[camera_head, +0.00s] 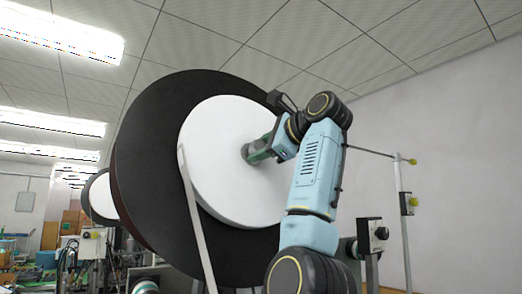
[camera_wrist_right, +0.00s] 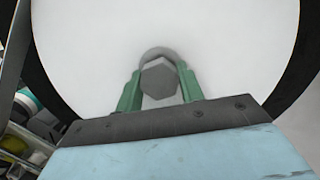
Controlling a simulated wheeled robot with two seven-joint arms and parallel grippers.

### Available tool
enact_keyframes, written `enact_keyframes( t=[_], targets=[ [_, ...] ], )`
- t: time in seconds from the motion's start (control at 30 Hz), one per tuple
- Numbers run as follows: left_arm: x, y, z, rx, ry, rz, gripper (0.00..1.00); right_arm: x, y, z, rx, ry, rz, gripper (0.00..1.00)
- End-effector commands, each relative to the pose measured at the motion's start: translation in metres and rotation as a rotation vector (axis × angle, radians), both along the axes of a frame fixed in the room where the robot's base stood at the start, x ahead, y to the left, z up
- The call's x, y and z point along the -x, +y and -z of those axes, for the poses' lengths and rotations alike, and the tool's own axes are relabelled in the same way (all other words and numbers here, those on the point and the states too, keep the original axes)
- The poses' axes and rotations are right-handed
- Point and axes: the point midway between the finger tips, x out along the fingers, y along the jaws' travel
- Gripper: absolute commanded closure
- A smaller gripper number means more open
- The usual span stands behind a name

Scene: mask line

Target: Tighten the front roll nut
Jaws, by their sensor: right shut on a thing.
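The front roll is a large white roll (camera_head: 215,130) in front of a big black disc (camera_head: 150,150). A grey hexagonal nut (camera_wrist_right: 159,79) sits at the centre of the white face in the right wrist view. My right gripper (camera_head: 252,153) reaches the roll's centre from the right, and its green fingers are shut on the nut, one on each side. In the right wrist view the gripper (camera_wrist_right: 160,88) shows both fingers against the nut's sides. In the head view the gripper partly hides the nut. My left gripper is not in view.
A white strip (camera_head: 194,215) runs down from the roll's left side. A second, smaller roll (camera_head: 102,195) stands behind at the left. A thin post with yellow knobs (camera_head: 404,225) stands at the right. Boxes and equipment (camera_head: 70,228) fill the lower left.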

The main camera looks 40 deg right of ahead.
Motion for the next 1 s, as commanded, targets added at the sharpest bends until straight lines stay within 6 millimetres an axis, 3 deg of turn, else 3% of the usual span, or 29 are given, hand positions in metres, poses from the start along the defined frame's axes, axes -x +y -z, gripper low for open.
enact_keyframes(
  t=[0.43,0.47,0.6,1.0],
  targets=[
    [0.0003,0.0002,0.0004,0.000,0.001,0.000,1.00,0.0001,-0.0003,0.0008,-0.012,0.002,0.002,0.85],
    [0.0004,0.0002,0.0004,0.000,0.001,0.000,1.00,0.0001,-0.0003,0.0008,-0.011,0.002,0.002,0.58],
    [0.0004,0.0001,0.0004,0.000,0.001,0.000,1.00,0.0000,-0.0003,0.0007,-0.010,0.001,0.002,0.41],
    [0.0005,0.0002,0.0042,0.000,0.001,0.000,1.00,0.0088,-0.0005,-0.0011,-0.009,-0.003,0.002,0.41]
  ],
)
